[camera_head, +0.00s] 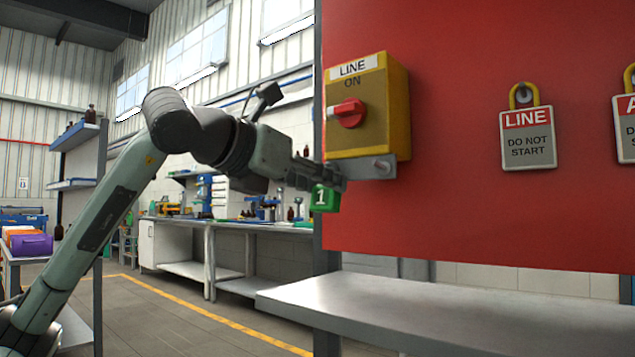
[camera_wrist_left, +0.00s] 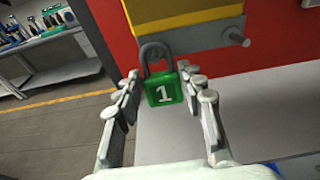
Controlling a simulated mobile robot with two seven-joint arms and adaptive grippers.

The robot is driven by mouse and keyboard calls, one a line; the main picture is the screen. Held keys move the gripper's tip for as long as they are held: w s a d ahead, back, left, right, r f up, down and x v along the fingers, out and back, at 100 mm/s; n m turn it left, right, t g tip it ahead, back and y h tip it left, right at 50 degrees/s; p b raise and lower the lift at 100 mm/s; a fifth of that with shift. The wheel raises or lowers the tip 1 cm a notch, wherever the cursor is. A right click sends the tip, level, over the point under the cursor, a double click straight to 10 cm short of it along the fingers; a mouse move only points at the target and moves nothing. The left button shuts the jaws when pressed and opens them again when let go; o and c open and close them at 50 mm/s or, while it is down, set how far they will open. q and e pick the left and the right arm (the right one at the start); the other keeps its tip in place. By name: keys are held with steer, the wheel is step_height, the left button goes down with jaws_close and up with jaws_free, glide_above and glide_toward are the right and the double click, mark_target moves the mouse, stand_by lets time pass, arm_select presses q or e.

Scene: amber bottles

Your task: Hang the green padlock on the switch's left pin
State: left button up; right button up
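The green padlock (camera_head: 325,198), marked 1, hangs upright below the left end of the yellow switch box (camera_head: 368,105). In the left wrist view the padlock (camera_wrist_left: 164,89) has its dark shackle up against the left end of the grey pin bracket (camera_wrist_left: 195,42). The bracket's right pin (camera_wrist_left: 236,37) is bare. My left gripper (camera_head: 322,172) is open, its fingers (camera_wrist_left: 160,80) on either side of the padlock, with a gap showing at its left. My right gripper is out of view.
The switch has a red knob (camera_head: 347,113) and sits on a red panel (camera_head: 455,95). A "LINE DO NOT START" tag (camera_head: 528,138) hangs on the panel to the right. A grey shelf (camera_head: 400,305) juts out below. Workbenches stand farther back.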

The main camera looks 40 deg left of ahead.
arm_select(q)
steer(key=o, duration=0.5)
steer(key=shift+o, duration=0.2)
steer(key=shift+s, duration=0.1)
steer(key=d+v, duration=0.1)
steer(key=v, duration=1)
steer(key=shift+s+a, duration=0.45)
steer(key=shift+r, duration=0.15)
